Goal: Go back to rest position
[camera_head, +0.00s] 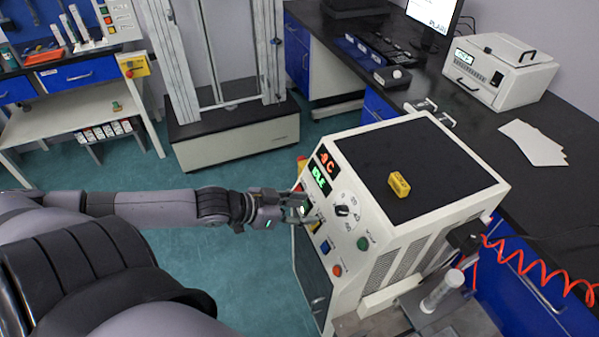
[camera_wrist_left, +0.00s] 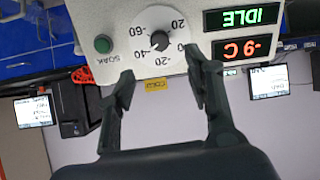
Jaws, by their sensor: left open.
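My left gripper (camera_head: 307,210) reaches in from the left and is at the front panel of the white machine (camera_head: 395,225). Its fingers are open with nothing between them. The panel appears upside down there, with displays reading "IDLE" (camera_wrist_left: 243,16) and "-9 C" (camera_wrist_left: 243,48) and a green button (camera_wrist_left: 103,44). My right gripper is not in view.
A tall frame (camera_head: 235,140) stands behind on the green floor. A dark bench (camera_head: 480,110) with a white instrument (camera_head: 500,72) runs along the right. A red coiled hose (camera_head: 545,275) hangs at right. Floor left of the machine is clear.

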